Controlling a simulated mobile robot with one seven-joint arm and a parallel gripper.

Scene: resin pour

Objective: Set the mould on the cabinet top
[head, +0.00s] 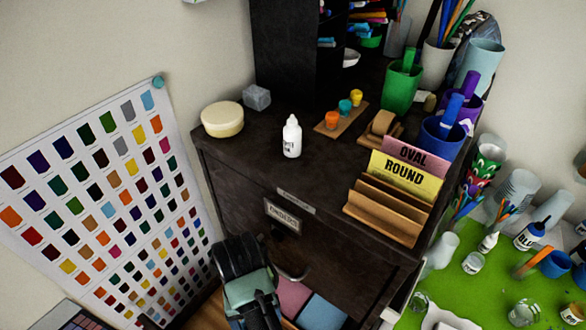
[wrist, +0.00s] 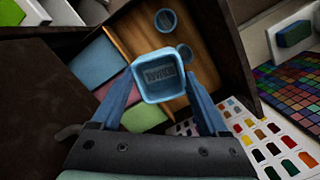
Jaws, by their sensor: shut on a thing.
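The mould (wrist: 162,77) is a light blue, square, open cup with rounded corners and raised lettering inside, seen from above in the wrist view. My gripper (wrist: 164,96) is shut on it, with one blue finger on each side. The mould is above an open drawer with a wooden bottom (wrist: 184,45). The dark cabinet top (head: 252,158) is in the head view. My arm's end is low in front of the cabinet there, below the top, and hides the mould and fingertips.
On the cabinet top stand a white bottle (head: 292,137), a cream round tub (head: 222,119), a grey cube (head: 257,97) and a wooden card rack (head: 385,216). Bare room lies along the front, between bottle and rack. The drawer holds coloured pads (wrist: 97,62) and round blue cups (wrist: 166,21).

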